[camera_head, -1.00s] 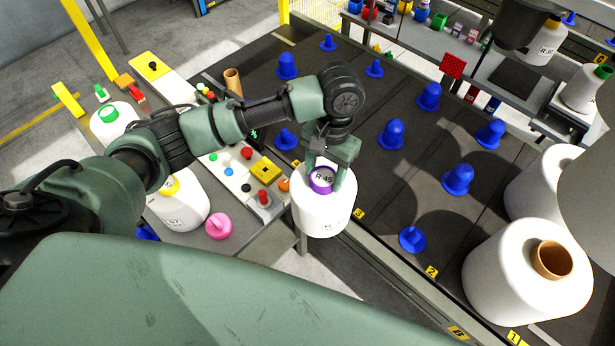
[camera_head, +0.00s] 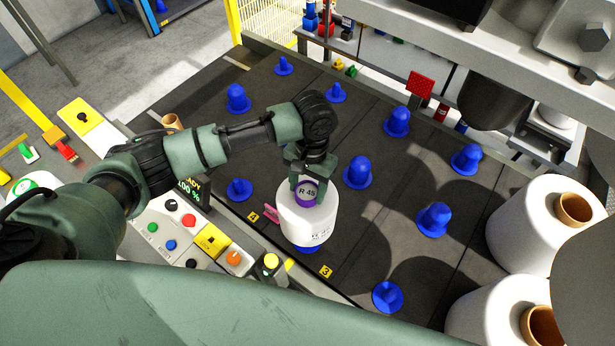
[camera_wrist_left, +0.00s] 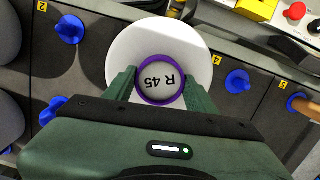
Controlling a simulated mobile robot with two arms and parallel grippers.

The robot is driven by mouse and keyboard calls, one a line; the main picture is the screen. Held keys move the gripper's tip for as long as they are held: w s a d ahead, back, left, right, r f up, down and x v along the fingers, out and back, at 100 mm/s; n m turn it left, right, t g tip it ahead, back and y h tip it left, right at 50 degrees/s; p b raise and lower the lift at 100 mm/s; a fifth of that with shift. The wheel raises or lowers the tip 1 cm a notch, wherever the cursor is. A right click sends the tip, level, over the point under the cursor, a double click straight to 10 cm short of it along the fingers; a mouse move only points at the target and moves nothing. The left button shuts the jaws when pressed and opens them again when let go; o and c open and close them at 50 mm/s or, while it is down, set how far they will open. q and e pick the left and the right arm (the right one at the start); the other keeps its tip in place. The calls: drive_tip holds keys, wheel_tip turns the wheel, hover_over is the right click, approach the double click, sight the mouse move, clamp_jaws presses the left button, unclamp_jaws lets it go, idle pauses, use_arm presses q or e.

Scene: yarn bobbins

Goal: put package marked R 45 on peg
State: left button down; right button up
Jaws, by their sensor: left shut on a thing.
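The package marked R 45 (camera_head: 309,222) is a white bobbin with a purple ring on top. My left gripper (camera_head: 307,186) is shut on its top. In the left wrist view the R 45 label (camera_wrist_left: 161,79) shows between the fingers (camera_wrist_left: 160,88). The package is over the front row of blue pegs on the dark mat. A blue peg base (camera_head: 309,249) shows just under its lower edge; I cannot tell whether the peg is inside the package. Other blue pegs are bare, such as one behind to the right (camera_head: 359,173) and one to the left (camera_head: 239,189). My right gripper is not seen.
A control panel (camera_head: 180,232) with coloured buttons lies at the left front. Large white bobbins (camera_head: 530,225) stand at the right. A pink piece (camera_head: 271,213) shows beside the package. A brown tube (camera_head: 172,122) stands at the left edge of the dark mat (camera_head: 210,85).

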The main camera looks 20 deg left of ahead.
use_arm(q)
drive_tip(key=f, duration=0.2)
drive_tip(key=f+b, duration=0.1)
drive_tip(key=f, duration=0.1)
drive_tip(key=shift+w, duration=0.25)
drive_tip(key=shift+w+f, duration=0.15)
drive_tip(key=shift+f, duration=0.15)
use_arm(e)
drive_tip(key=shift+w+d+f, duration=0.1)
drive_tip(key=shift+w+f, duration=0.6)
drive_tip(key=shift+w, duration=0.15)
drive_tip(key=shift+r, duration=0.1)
use_arm(q)
drive_tip(key=shift+r+p, duration=0.2)
drive_tip(key=shift+p, duration=0.35)
drive_tip(key=shift+f+b, duration=0.4)
drive_tip(key=shift+f, duration=1.35)
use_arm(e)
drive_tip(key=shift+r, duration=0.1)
